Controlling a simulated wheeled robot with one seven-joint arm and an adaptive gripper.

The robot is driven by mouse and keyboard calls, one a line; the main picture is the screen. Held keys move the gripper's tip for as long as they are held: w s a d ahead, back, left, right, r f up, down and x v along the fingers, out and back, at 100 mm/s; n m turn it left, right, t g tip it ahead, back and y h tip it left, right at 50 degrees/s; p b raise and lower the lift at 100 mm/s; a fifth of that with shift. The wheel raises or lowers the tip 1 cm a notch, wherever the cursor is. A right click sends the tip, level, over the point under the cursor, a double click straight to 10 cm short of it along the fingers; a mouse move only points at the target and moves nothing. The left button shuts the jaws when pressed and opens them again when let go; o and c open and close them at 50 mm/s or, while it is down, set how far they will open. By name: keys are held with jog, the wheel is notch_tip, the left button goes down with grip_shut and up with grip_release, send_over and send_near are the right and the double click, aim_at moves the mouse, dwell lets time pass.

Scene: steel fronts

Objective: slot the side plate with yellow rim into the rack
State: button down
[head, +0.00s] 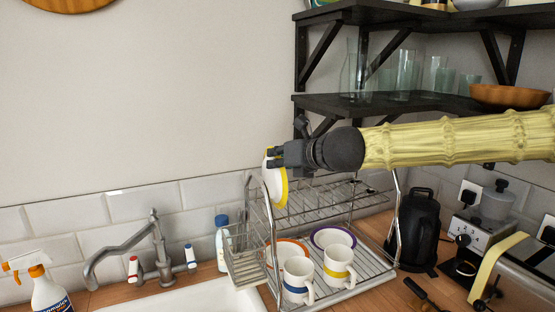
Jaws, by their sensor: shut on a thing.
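The side plate with yellow rim (274,184) is white and stands on edge, nearly edge-on to the head view. My gripper (277,160) is shut on its upper edge. The plate is at the left end of the wire rack (325,196), around the height of its upper tier. It overlaps the rack's left end frame in the picture. I cannot tell whether it touches the rack.
Two mugs (298,279) (338,267), an orange-rimmed plate (289,250) and a purple-rimmed plate (333,238) are on the lower tier. Black shelves (400,104) with glasses hang above.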

jog(key=shift+f+b, duration=0.6)
jog(key=shift+f, duration=0.05)
jog(key=c, duration=1.5)
grip_release()
jog(key=shift+s, duration=0.1)
jog(key=shift+v, duration=3.75)
jog(key=shift+d, duration=0.1)
